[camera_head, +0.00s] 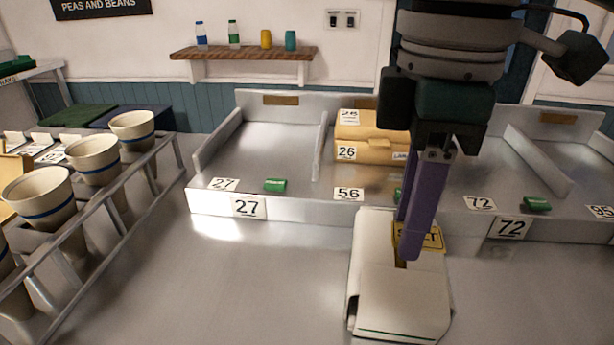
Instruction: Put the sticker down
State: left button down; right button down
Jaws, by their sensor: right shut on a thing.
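The sticker (432,241) is a small yellow label with dark lettering, partly hidden behind the fingers; only an S and a T read clearly. It is over the far end of a white wrapped parcel or box (400,305) on the metal counter. I cannot tell whether it touches the white surface. My right gripper (408,256) reaches down from above with purple fingers, shut on the sticker at the white thing's far part. My left gripper is not in view.
A metal divided tray (300,208) with numbered cards and green pieces (275,185) runs behind. A tan box marked 26 (368,137) stands in it. Cream cups (93,160) sit in a rack at left. The counter (240,290) is bare left of the white thing.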

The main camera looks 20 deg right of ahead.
aim_at(396, 278)
notch_tip(396, 278, down, 5)
jog(key=shift+f+b, duration=0.1)
jog(key=shift+b, duration=0.2)
jog(key=shift+f, duration=0.35)
jog(key=shift+d+f, duration=0.1)
jog(key=shift+f, duration=0.15)
jog(key=c, duration=0.5)
grip_release()
jog(key=shift+f, duration=0.15)
